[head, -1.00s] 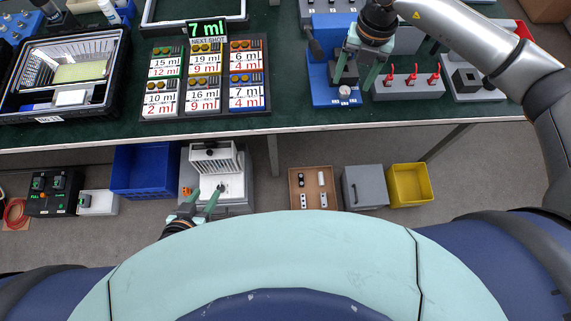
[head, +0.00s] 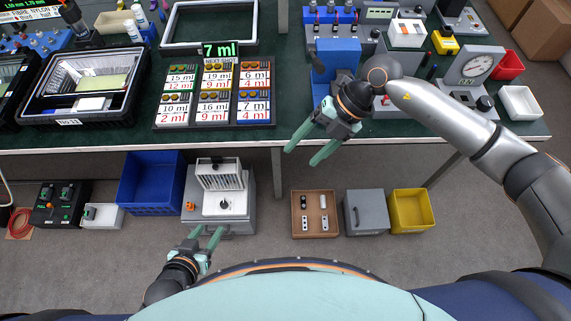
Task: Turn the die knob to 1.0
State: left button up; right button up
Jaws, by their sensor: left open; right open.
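A blue bench tool (head: 338,57) stands near the table's front edge in the head view. Its lower front, where a small silver knob showed earlier, is now hidden behind my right gripper and wrist. I cannot read any setting, and no label shows which knob is the die knob. My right gripper (head: 302,156) is open and empty, its green fingers pointing down-left in front of the table edge, apart from the tool. My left gripper (head: 206,232) is open and empty, low in front of the white finned unit on the floor.
A board of coloured ml cards (head: 213,95) and a black crate (head: 130,104) lie left of the tool. A gauge unit with a black knob (head: 485,103) stands to the right. Below are a blue bin (head: 150,183), a brown tray (head: 316,228) and a yellow bin (head: 412,211).

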pick_arm(q)
jog(key=shift+s, duration=0.4)
pick_arm(e)
jog(key=s+a+y, duration=0.1)
jog(key=s+a+r+y, duration=0.1)
jog(key=a, duration=0.1)
jog(key=s+a+y, duration=0.1)
jog(key=a, duration=0.1)
jog(key=shift+r, duration=0.15)
pick_arm(q)
jog(key=shift+f, duration=0.1)
